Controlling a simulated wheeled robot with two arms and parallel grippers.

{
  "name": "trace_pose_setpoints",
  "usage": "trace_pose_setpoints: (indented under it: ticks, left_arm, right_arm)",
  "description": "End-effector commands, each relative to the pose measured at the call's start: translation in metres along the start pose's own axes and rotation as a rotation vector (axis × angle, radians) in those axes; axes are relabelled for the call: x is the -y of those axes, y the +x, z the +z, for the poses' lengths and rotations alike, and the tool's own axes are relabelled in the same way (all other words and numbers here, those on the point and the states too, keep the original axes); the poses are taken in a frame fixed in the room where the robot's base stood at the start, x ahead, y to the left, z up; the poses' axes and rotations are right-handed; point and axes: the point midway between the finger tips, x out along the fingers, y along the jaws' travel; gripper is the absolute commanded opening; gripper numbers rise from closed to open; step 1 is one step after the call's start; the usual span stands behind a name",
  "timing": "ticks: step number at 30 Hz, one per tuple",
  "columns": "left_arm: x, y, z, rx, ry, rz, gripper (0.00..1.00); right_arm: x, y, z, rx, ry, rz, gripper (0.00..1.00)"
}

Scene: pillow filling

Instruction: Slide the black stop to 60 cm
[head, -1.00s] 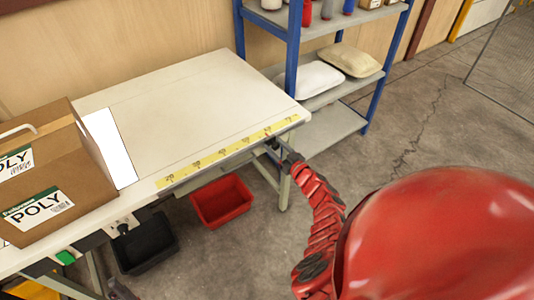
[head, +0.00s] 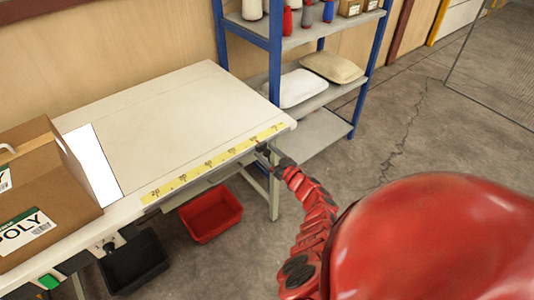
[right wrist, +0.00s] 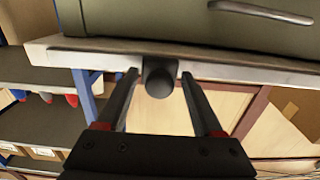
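The black stop shows in the right wrist view as a dark round knob (right wrist: 160,79) under the table edge (right wrist: 230,70). My right gripper (right wrist: 160,84) has its two fingers on either side of the knob, with narrow gaps seeming to show at the sides. In the head view my right gripper (head: 264,152) is at the table's front edge, just below the yellow scale (head: 215,160), near the mark that looks like 60. The stop is hard to make out from the gripper there. My left gripper is not in view.
A cardboard box (head: 45,190) and a white sheet (head: 93,165) are on the left of the table (head: 170,115). A red bin (head: 210,213) and a black bin (head: 133,263) are below it. A blue-framed shelf (head: 275,50) stands behind its right end.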

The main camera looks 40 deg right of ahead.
Motion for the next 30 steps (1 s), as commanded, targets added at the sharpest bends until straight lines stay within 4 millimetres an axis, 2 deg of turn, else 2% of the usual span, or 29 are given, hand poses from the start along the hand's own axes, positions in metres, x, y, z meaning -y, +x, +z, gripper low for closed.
trace_pose_setpoints:
  ticks: [5,11,23,30]
  left_arm:
    - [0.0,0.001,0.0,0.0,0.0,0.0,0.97]
    - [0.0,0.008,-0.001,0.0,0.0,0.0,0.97]
    - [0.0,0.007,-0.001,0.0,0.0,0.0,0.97]
    - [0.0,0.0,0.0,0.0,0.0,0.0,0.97]
  right_arm:
    - [0.0,-0.003,0.0,0.001,-0.002,0.0,0.68]
    - [-0.001,-0.022,0.0,0.004,-0.005,0.0,0.68]
    - [0.0,-0.084,0.003,0.004,-0.003,-0.002,0.68]
    - [0.0,-0.132,0.003,0.004,-0.002,0.0,0.68]
